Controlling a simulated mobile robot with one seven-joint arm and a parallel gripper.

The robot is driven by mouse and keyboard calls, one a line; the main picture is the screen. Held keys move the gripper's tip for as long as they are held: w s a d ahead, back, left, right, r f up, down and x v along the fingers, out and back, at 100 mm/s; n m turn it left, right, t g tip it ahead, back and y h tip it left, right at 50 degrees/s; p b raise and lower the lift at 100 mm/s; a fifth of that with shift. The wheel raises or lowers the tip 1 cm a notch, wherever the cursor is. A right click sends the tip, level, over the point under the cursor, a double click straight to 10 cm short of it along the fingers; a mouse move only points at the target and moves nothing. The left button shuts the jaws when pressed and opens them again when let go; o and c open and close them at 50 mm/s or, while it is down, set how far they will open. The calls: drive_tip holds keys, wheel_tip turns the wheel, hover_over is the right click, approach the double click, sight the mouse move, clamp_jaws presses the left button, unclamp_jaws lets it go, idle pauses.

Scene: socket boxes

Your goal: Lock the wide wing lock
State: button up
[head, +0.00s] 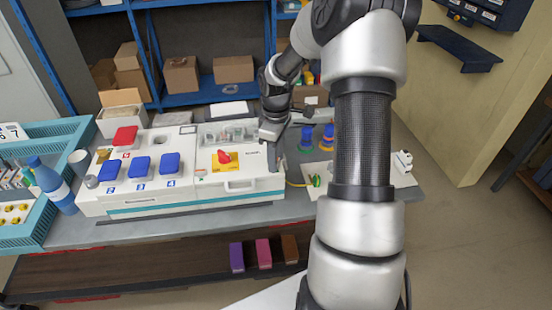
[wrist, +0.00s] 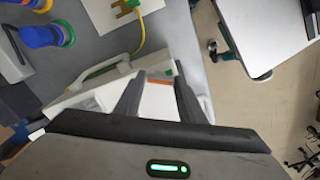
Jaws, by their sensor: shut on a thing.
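The white box (head: 150,204) with a teal stripe stands on the grey table. On its right part a red winged piece (head: 224,157) sits on a yellow plate, and a white handle (head: 240,185) is on the front. My gripper (head: 271,152) is at the right end of the box, to the right of the red piece. In the wrist view my gripper (wrist: 158,78) has its fingers apart on either side of a white part (wrist: 157,103) with an orange strip. I cannot tell whether that part is the wide wing lock; the fingers hide its sides.
Blue blocks (head: 139,166) and a red block (head: 125,136) sit on the box's left part. Blue, green and yellow round pieces (head: 306,138) stand right of my gripper. A yellow cable (wrist: 142,38) lies near it. A teal crate (head: 30,226) is at far left.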

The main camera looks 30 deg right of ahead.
drive_tip(key=m+b, duration=0.1)
drive_tip(key=m, duration=0.5)
drive_tip(key=m+b, duration=0.1)
drive_tip(key=m, duration=0.4)
drive_tip(key=shift+m, duration=0.4)
idle(0.3)
drive_tip(key=o, duration=1.1)
drive_tip(key=shift+c, duration=0.2)
drive_tip(key=shift+r, duration=0.1)
wheel_tip(320, 180, up, 17)
drive_tip(key=shift+r, duration=0.15)
